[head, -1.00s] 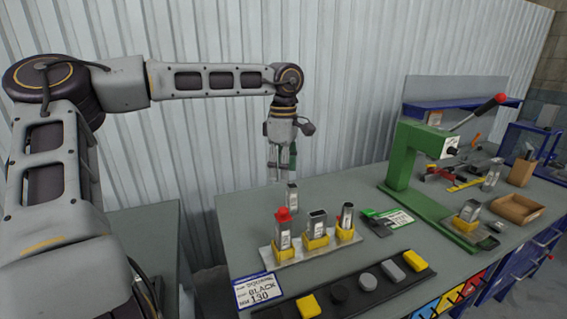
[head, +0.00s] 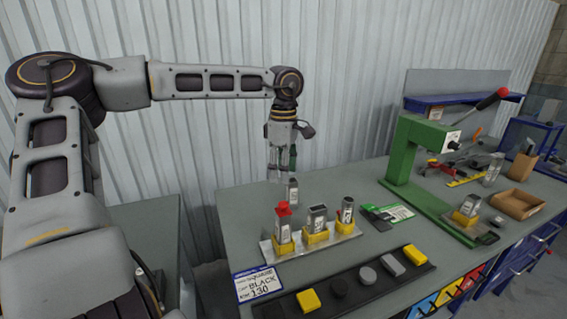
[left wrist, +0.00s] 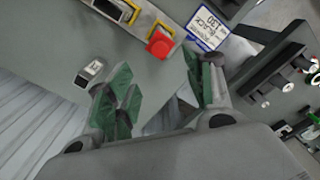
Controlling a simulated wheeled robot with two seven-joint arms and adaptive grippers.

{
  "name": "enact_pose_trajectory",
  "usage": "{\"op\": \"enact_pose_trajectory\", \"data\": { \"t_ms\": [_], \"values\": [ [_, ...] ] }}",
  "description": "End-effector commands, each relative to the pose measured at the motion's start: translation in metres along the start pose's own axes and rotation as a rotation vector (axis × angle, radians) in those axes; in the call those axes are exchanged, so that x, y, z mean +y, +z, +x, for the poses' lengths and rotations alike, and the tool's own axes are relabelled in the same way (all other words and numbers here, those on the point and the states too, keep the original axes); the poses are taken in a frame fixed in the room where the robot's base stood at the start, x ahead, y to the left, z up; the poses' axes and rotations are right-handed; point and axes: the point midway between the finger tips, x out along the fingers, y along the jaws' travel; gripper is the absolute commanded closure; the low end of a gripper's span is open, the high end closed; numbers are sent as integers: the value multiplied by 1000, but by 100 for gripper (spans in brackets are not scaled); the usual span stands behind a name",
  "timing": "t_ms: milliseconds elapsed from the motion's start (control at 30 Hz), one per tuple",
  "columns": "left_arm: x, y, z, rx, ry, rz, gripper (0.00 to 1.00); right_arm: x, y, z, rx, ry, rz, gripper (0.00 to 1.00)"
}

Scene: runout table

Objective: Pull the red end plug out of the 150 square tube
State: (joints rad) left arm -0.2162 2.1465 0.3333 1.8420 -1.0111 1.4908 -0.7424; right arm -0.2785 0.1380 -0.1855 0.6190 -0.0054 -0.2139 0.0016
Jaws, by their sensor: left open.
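The red end plug (head: 283,209) sits in the top of a grey square tube (head: 284,231), upright in a yellow holder at the left end of a metal rack. The tube's length marking is too small to read. In the left wrist view the red plug (left wrist: 160,44) shows from above, beyond the fingers. My left gripper (head: 281,178) is open and empty, pointing down behind the rack, above and apart from the plug. It also shows in the left wrist view (left wrist: 158,88), with green finger pads. My right gripper is out of view.
Two more tubes (head: 318,217) (head: 346,211) stand in the rack. A loose tube (head: 292,190) stands behind it, close to my left gripper. A card reading BLACK 130 (head: 258,285) and a black strip with plugs (head: 345,296) lie in front. A green press (head: 408,160) stands right.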

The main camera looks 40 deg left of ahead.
Motion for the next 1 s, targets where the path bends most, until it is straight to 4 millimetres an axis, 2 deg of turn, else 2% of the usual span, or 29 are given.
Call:
{"op": "enact_pose_trajectory", "data": {
  "t_ms": [700, 1000],
  "values": [
    [0, 0, 86, 0, -2, 1, 47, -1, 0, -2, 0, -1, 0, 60],
    [0, 0, 110, 1, -2, 1, 47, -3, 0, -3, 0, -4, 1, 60]
  ]
}}
